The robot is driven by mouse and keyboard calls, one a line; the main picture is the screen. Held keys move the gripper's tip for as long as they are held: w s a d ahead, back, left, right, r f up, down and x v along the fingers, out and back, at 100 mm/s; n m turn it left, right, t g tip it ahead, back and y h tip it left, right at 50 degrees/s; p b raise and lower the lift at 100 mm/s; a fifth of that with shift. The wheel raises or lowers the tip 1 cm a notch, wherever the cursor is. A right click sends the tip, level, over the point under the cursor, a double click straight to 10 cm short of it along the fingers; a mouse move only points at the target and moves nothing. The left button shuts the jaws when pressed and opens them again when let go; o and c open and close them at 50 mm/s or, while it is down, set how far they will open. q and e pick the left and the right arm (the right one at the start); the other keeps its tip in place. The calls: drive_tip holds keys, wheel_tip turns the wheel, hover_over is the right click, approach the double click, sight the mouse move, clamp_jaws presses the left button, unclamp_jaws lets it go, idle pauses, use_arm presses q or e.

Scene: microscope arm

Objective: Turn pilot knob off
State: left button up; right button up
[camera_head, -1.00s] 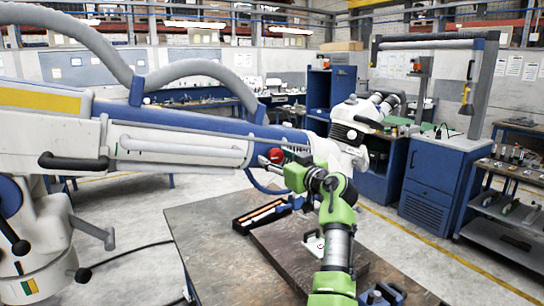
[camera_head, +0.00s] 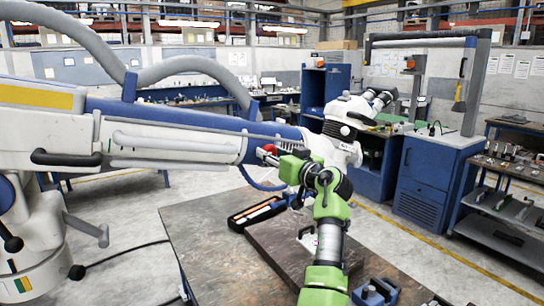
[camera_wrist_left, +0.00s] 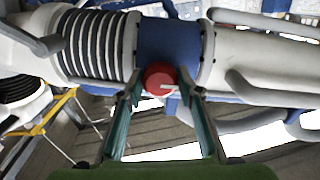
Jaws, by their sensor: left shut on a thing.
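The red pilot knob (camera_wrist_left: 157,76) is a round red cap on a blue section of the microscope arm. It shows between my fingertips in the left wrist view, with a pale line mark pointing roughly right. In the head view, a small part of the red knob (camera_head: 270,148) shows just above my fingers. My left gripper (camera_head: 266,156) reaches it from the green arm, and its two fingers (camera_wrist_left: 160,84) are closed on the knob's sides. The long white and blue microscope arm (camera_head: 178,148) runs across the left side. My right gripper is not in view.
The white microscope head (camera_head: 343,120) is close behind my left wrist. A blue cabinet (camera_head: 425,180) stands at the right.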

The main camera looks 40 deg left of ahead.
use_arm(q)
drive_tip(key=m, duration=0.2)
drive_tip(key=shift+m, duration=0.4)
drive_tip(key=m, duration=0.2)
drive_tip(key=shift+r+m, duration=0.15)
drive_tip(key=shift+m, duration=0.15)
drive_tip(key=m+p, duration=0.1)
drive_tip(key=m, duration=0.2)
drive_tip(key=shift+a+m, duration=0.1)
drive_tip(key=shift+m, duration=0.2)
drive_tip(key=shift+m+p, duration=1)
drive_tip(key=shift+m, duration=1.3)
drive_tip(key=o, duration=1.1)
drive_tip(key=shift+a, duration=0.2)
drive_tip(key=shift+f, duration=0.2)
